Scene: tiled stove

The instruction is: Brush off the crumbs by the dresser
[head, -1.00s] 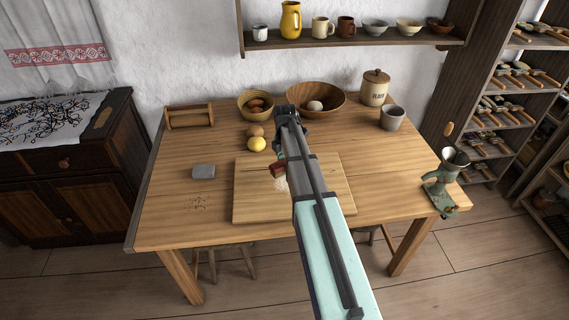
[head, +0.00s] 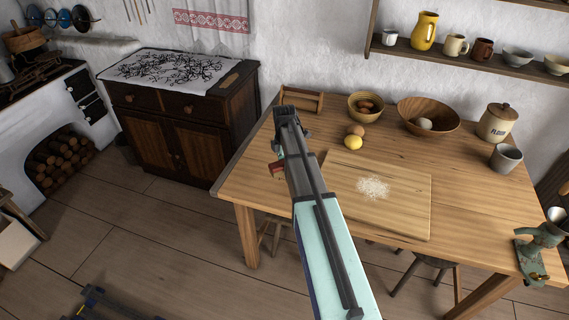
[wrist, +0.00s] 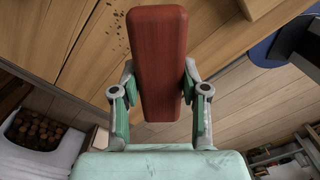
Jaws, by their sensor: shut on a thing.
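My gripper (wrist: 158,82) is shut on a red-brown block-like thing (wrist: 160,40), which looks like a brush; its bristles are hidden. In the head view the red-brown thing (head: 277,167) shows beside my arm, over the left part of the wooden table (head: 460,170). Dark crumbs (wrist: 122,28) lie on the table top in the wrist view, beyond and left of the held thing. In the head view my arm hides them. The dark wooden dresser (head: 192,140) stands left of the table.
A cutting board (head: 410,215) with white powder (head: 373,187) lies right of my arm. A lemon (head: 353,142), bowls (head: 428,113), a wooden rack (head: 302,101) and a flour jar (head: 496,124) stand farther back. Floor is clear between dresser and table.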

